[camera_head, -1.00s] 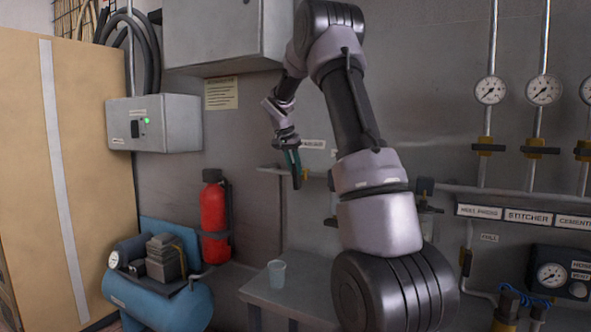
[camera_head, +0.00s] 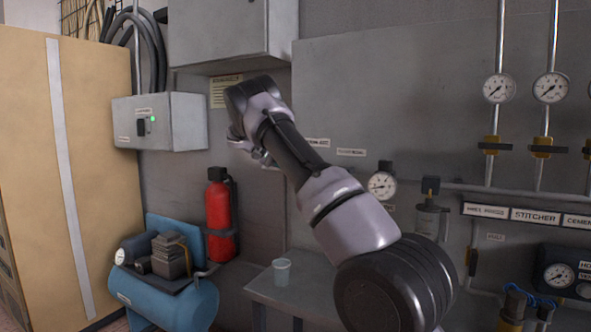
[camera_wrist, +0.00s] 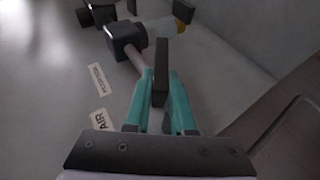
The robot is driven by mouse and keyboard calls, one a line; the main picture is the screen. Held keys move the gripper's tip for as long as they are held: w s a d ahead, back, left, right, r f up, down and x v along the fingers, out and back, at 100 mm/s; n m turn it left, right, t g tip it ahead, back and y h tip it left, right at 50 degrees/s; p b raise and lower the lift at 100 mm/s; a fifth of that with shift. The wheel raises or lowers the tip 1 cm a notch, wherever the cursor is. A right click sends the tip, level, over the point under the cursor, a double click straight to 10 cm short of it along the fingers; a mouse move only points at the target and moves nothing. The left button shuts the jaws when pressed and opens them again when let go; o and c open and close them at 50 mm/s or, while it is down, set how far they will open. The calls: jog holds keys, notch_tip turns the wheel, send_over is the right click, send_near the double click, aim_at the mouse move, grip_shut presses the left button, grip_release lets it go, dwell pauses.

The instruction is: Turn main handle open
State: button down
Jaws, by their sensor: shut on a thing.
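In the wrist view the two teal fingers of my gripper (camera_wrist: 160,78) are closed around a dark, narrow upright bar, the main handle (camera_wrist: 160,62). The handle stands between the fingertips near a pipe with a dark block. In the head view my gripper's fingers and the handle are hidden behind my own arm, near the wall left of the labels.
A pale pipe with a dark fitting (camera_wrist: 128,38) runs behind the handle. A gauge (camera_head: 382,185) and a filter bowl (camera_head: 428,217) are on the wall to the right. A cup (camera_head: 282,271) stands on the bench (camera_head: 318,290). A red extinguisher (camera_head: 219,215) and blue compressor (camera_head: 170,300) are at left.

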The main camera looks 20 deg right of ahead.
jog(key=shift+w+a+f+n+g+h, duration=0.15)
jog(key=shift+f+n+g+h, duration=0.1)
jog(key=shift+g+h, duration=0.25)
jog(key=shift+w+a+f+n+g+h, duration=0.1)
jog(key=shift+f+n+g+h, duration=0.1)
jog(key=shift+g+h, duration=0.3)
jog(key=shift+f+n+g+h, duration=0.3)
jog(key=shift+g+h, duration=0.15)
jog(key=shift+h, duration=0.35)
jog(key=shift+f+n+g+h, duration=0.25)
jog(key=shift+g+h, duration=0.2)
jog(key=shift+h, duration=0.35)
jog(key=c, duration=0.8)
grip_release()
jog(key=shift+o, duration=0.2)
